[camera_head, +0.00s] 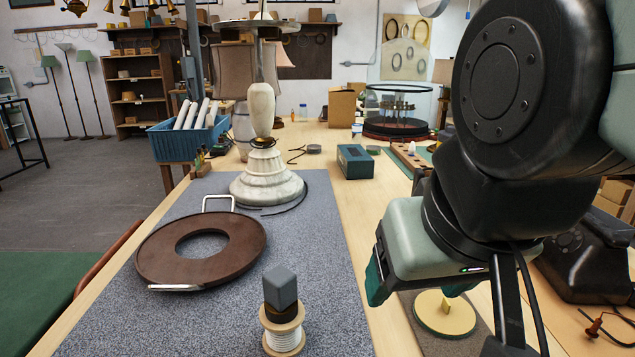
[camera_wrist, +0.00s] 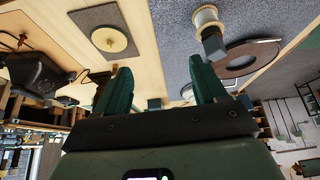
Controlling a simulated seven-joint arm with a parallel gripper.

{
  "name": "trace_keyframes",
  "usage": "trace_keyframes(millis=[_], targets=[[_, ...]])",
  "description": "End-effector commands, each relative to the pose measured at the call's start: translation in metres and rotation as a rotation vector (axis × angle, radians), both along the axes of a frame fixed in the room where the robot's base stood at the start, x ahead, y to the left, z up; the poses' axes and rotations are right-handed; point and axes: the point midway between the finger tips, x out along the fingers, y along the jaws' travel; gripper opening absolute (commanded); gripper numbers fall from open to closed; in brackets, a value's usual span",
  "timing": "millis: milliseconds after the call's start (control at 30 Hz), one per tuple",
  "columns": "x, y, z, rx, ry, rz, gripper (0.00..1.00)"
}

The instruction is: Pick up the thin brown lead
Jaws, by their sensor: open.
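A small reddish-brown probe (camera_head: 595,327) with a thin lead lies on the wooden bench at the lower right of the head view. It also shows at the upper left of the wrist view (camera_wrist: 22,40). A thin dark cord (camera_head: 292,205) curves on the grey mat beside the pale lamp base (camera_head: 266,178); I cannot tell whether its colour is brown. My gripper (camera_head: 415,288) hangs above the bench, near a round cream disc. In the wrist view its two green fingers (camera_wrist: 160,84) are apart with nothing between them. It is clear of both the probe and the cord.
A brown ring tray (camera_head: 158,262) and a white spool (camera_head: 283,335) with a grey block above it are on the grey mat (camera_head: 330,260). The cream disc (camera_head: 445,313) is on a dark pad. A black device (camera_head: 580,262) stands at right. The mat's middle is clear.

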Motion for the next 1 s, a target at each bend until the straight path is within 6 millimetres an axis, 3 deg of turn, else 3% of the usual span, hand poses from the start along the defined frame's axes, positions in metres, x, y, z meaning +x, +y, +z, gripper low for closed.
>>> trace_keyframes(millis=[33, 167, 433, 567, 667, 1000], targets=[[0.000, 0.000, 0.000, 0.000, 0.000, 0.000, 0.62], [0.000, 0.000, 0.000, 0.000, 0.000, 0.000, 0.42], [0.001, -0.001, 0.000, -0.001, 0.002, 0.000, 0.42], [0.007, -0.014, -0.006, -0.051, 0.051, -0.007, 0.42], [0.018, -0.042, -0.019, -0.151, 0.151, -0.012, 0.42], [0.052, -0.189, -0.068, -0.647, 0.658, 0.055, 0.42]])
